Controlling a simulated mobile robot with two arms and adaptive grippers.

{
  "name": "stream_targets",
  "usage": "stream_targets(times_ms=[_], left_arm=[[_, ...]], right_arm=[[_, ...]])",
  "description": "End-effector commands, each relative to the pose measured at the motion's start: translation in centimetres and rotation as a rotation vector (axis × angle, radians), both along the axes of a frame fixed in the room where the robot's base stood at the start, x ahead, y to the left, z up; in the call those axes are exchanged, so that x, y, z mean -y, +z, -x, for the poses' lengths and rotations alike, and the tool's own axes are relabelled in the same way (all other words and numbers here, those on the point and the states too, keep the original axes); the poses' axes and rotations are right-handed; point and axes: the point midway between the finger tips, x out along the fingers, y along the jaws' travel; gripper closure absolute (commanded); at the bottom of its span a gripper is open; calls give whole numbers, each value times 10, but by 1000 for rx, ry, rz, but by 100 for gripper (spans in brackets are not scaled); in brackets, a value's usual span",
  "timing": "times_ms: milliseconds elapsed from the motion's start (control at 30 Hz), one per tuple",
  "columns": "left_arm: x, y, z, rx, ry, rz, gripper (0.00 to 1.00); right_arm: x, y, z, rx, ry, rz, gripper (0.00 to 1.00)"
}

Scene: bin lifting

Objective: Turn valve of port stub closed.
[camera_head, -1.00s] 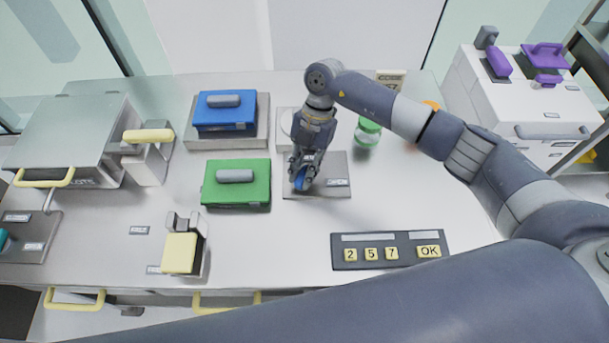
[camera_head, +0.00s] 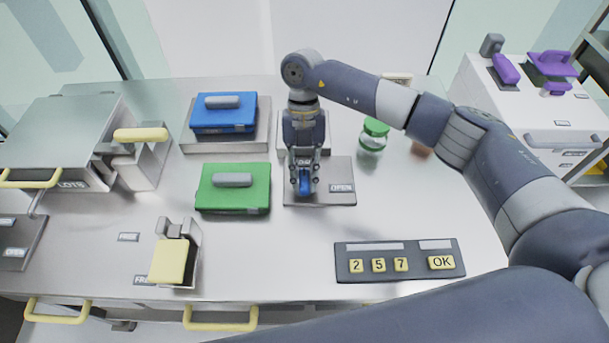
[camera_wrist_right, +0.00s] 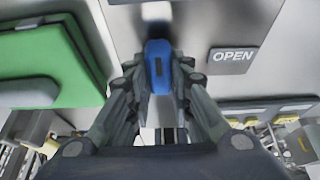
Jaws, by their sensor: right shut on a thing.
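A blue valve handle (camera_head: 305,186) stands on a grey plate (camera_head: 335,199) with an OPEN label (camera_head: 341,188), in the middle of the bench. My right gripper (camera_head: 304,178) points down over the plate and is shut on the blue handle. In the right wrist view the handle (camera_wrist_right: 158,66) sits between the fingertips, with the OPEN label (camera_wrist_right: 233,55) to its right. The fingers hide part of the handle and whatever is beneath it. My left gripper is not in view.
A green box (camera_head: 233,200) stands just left of the plate, and a blue box (camera_head: 224,125) behind it. A green-lidded jar (camera_head: 372,140) is behind right. A keypad (camera_head: 400,276) lies in front right. Bare bench lies in front of the plate.

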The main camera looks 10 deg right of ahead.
Motion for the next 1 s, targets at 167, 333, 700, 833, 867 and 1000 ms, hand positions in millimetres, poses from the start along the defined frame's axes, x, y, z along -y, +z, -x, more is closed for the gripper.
stream_targets(times_ms=[167,333,700,833,867,1000], left_arm=[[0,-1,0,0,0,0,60],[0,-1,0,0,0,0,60],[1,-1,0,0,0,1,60],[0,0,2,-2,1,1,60],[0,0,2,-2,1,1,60],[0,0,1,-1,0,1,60]], right_arm=[[-1,-6,5,-12,10,3,100],[-1,-6,5,-12,10,2,100],[0,-4,4,-10,7,2,60],[0,-1,2,-6,5,1,60],[0,1,1,-5,5,1,60],[1,20,-8,-2,5,1,60]])
